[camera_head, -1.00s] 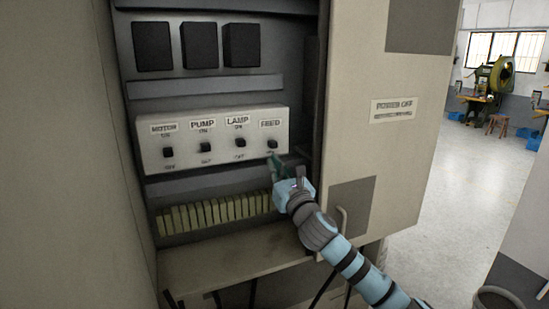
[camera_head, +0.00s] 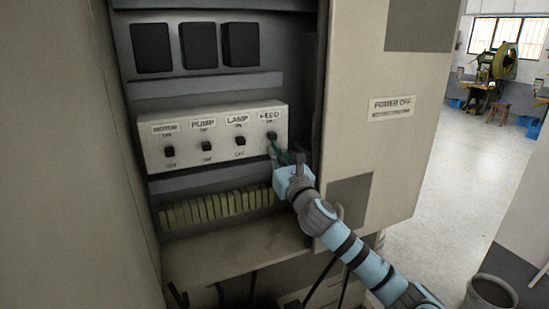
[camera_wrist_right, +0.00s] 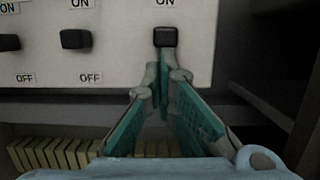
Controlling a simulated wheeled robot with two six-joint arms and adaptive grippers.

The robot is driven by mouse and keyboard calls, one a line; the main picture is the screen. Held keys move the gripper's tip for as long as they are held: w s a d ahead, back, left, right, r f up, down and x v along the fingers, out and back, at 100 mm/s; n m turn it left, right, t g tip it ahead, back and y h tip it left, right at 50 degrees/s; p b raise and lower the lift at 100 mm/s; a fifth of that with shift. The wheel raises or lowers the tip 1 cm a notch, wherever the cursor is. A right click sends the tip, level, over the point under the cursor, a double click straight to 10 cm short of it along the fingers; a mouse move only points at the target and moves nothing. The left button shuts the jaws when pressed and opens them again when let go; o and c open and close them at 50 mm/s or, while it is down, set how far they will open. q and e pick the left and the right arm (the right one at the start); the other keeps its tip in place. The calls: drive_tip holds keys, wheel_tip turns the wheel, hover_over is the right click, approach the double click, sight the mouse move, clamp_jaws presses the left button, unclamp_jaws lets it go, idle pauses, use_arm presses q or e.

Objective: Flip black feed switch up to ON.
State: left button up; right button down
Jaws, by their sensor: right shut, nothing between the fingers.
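The black feed switch (camera_head: 271,135) is the rightmost of the switches on the white panel (camera_head: 190,165), under the FEED and ON labels. It also shows in the right wrist view (camera_wrist_right: 165,37), just above the fingertips. I cannot tell surely whether its knob is tipped up or down. My right gripper (camera_head: 276,151) is shut and empty, with its tips right at the switch's lower edge, seemingly touching it. In the right wrist view its teal fingers (camera_wrist_right: 163,68) meet under the knob and hide the feed's OFF label. My left gripper is not in view.
The lamp switch (camera_head: 240,141), pump switch (camera_head: 207,146) and motor switch (camera_head: 170,152) stand to the left. A row of yellowish terminal blocks (camera_head: 215,208) is below. The open cabinet door (camera_head: 385,150) is close on the right of my arm.

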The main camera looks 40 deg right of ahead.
drive_tip(key=s+a+f+b, duration=0.3)
drive_tip(key=s+f, duration=0.3)
drive_tip(key=s, duration=0.3)
drive_tip(key=shift+f+b, duration=0.2)
drive_tip(key=shift+b, duration=0.55)
drive_tip(key=shift+s, duration=0.15)
